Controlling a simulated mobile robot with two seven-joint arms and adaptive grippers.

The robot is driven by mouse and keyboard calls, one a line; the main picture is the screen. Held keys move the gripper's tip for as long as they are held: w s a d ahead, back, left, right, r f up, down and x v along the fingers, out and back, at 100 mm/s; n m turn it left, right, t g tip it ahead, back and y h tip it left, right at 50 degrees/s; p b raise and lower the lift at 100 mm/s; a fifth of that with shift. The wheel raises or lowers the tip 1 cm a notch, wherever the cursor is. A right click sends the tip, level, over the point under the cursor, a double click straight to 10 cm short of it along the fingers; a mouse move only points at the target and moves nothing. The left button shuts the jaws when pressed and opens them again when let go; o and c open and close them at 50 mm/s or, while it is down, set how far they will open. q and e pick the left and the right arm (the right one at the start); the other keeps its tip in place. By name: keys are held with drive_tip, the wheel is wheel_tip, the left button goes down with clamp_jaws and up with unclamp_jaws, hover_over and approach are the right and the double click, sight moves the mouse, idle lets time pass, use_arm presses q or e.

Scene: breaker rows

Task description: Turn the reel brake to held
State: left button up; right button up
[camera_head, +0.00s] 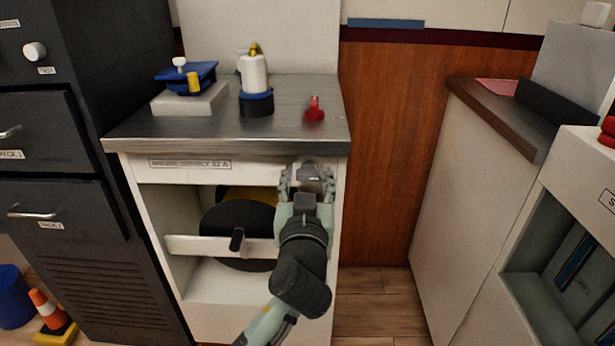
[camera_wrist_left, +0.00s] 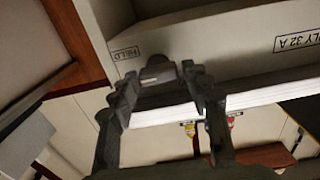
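A grey knob (camera_wrist_left: 158,72) sits on the pale front of the cabinet in the left wrist view; I take it for the reel brake. A small label (camera_wrist_left: 125,53) beside it is hard to read. My left gripper (camera_head: 307,178) is at the upper right of the cabinet front in the head view. In the left wrist view my left gripper (camera_wrist_left: 160,85) is open, its fingers on either side of the knob, with no clear grip on it. The dark round reel (camera_head: 225,217) is in the open bay, partly behind a white crossbar (camera_head: 190,245). My right gripper is not in view.
A black handle (camera_head: 237,239) projects at the crossbar, left of my arm. The grey cabinet top (camera_head: 205,130) carries a red fitting (camera_head: 314,110), a white-and-blue cylinder (camera_head: 254,85) and a blue item (camera_head: 187,78). A pale counter (camera_head: 475,190) stands at the right, with clear floor between.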

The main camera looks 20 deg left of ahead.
use_arm(q)
drive_tip(key=shift+o, duration=0.5)
drive_tip(key=v, duration=1.2)
